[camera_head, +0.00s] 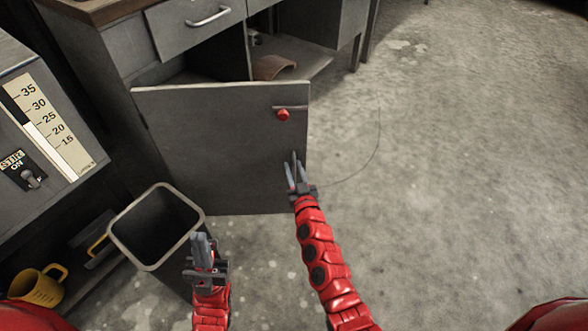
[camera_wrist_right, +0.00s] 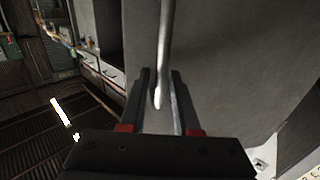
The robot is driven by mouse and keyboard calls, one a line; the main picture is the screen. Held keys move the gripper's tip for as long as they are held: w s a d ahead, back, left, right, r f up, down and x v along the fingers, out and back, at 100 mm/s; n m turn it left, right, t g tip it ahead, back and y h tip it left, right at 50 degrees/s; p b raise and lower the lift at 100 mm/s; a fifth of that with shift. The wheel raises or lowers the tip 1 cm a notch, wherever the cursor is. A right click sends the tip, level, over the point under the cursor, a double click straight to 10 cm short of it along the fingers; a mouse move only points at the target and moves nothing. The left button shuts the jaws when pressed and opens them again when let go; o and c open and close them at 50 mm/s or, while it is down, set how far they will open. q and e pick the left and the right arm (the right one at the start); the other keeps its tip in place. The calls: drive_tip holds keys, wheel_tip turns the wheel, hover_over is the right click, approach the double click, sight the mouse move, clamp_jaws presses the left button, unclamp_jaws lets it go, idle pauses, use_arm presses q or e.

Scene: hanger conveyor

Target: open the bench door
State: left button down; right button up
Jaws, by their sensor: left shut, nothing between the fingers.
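The bench door (camera_head: 220,140) is a plain grey panel standing swung out from the bench (camera_head: 110,50), with the dark interior showing behind its top edge. A red knob (camera_head: 283,115) sits near its upper right corner, by a thin metal bar (camera_head: 290,107). My right gripper (camera_head: 294,160) is open beside the door's right edge, below the knob. In the right wrist view the fingers (camera_wrist_right: 160,95) stand apart, with a pale rod (camera_wrist_right: 166,50) between them in the picture; I cannot tell if they touch it. My left gripper (camera_head: 201,240) is shut and empty beside the bin.
A grey open-topped bin (camera_head: 150,262) stands before the door's lower left. A yellow mug (camera_head: 40,287) sits on a low shelf at left, under a control panel (camera_head: 45,130). A brown object (camera_head: 272,67) lies inside the bench. The concrete floor at right is clear.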

clamp_jaws()
idle(1.1)
